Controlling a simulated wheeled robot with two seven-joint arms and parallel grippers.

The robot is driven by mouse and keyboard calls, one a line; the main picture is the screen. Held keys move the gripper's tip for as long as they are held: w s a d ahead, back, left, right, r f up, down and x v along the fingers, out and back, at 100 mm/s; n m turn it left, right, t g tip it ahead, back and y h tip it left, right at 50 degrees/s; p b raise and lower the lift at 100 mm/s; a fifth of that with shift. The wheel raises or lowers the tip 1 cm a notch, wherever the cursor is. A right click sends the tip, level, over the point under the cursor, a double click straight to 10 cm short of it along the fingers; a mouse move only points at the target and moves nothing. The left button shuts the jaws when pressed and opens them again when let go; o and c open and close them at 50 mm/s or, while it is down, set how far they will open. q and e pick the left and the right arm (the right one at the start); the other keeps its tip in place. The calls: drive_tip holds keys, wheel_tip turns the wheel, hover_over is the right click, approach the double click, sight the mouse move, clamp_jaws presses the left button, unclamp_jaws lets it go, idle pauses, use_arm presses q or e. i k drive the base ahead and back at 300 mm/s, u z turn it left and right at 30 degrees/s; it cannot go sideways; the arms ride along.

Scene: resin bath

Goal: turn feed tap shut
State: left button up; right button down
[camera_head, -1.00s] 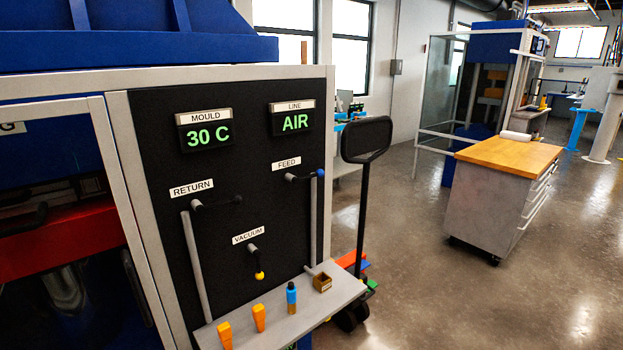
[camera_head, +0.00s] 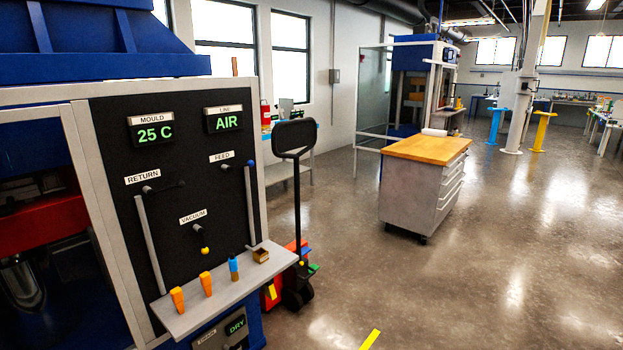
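The feed tap (camera_head: 238,165) is on the black panel (camera_head: 165,215), under the FEED label (camera_head: 222,157). The displays read MOULD 25 C (camera_head: 154,133) and LINE AIR (camera_head: 224,120). Neither gripper is in view.
A grey shelf (camera_head: 215,296) juts out below the panel, holding two orange pieces, a blue bottle and a small brass-coloured box. A pallet truck (camera_head: 297,190) stands just right of the panel. A wood-topped cabinet (camera_head: 425,185) stands farther right. The floor in front is open.

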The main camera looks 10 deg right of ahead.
sight(250, 164)
drive_tip(key=z, duration=0.2)
drive_tip(key=k, duration=0.45)
drive_tip(key=u, duration=0.35)
drive_tip(key=i, duration=1.45)
drive_tip(key=z, duration=0.7)
